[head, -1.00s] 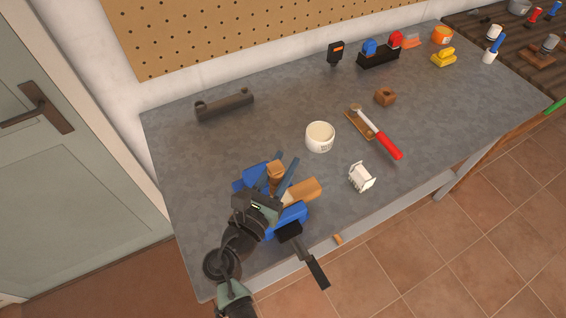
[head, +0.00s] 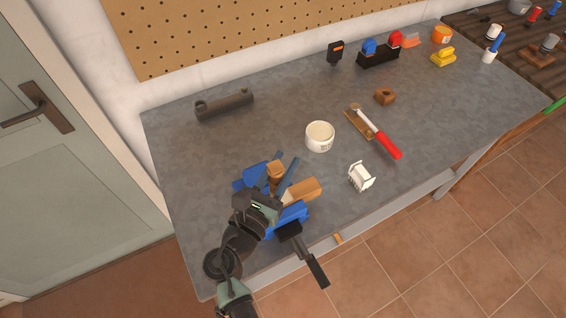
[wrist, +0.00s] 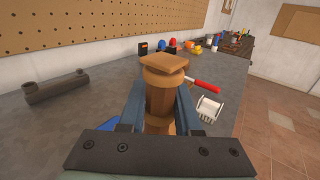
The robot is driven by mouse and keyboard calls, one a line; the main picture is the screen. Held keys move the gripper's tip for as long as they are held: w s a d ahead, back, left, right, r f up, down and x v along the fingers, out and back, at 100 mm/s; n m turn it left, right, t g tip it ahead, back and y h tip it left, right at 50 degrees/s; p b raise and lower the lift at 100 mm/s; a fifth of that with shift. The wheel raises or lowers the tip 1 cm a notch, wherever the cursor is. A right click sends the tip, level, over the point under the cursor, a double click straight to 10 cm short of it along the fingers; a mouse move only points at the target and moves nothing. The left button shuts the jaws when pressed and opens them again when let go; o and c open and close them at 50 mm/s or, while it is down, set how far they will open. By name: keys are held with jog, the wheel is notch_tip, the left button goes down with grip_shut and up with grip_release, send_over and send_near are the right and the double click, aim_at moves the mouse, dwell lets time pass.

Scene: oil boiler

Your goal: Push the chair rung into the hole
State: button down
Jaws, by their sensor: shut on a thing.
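My gripper (head: 280,174) is over the blue vise (head: 290,220) at the front left of the workbench. Its two blue-grey fingers are shut on a brown turned wooden piece, apparently the chair rung (head: 275,171). In the wrist view, the rung (wrist: 160,98) stands between the fingers, with a wider, flat-topped wooden end (wrist: 163,66) beyond. A lighter wooden piece (head: 305,189) sits at the vise beside the gripper, partly covered by a finger. The hole is not visible, and I cannot tell how far the rung is seated.
A white round container (head: 319,137), a small white rack (head: 361,177) and a red-handled tool (head: 384,142) lie to the right. A dark cylindrical part (head: 224,104) lies at the back left. The vise handle (head: 316,270) sticks out past the bench's front edge.

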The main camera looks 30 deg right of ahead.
jog(key=shift+f, duration=0.2)
dwell(0.3)
jog(key=shift+f+b, duration=1.7)
jog(key=shift+f, duration=0.2)
jog(key=c, duration=0.5)
grip_release()
jog(key=shift+a, duration=0.1)
jog(key=b+v, duration=0.2)
jog(key=v, duration=1)
jog(key=shift+s+a, duration=0.3)
jog(key=shift+w, duration=0.1)
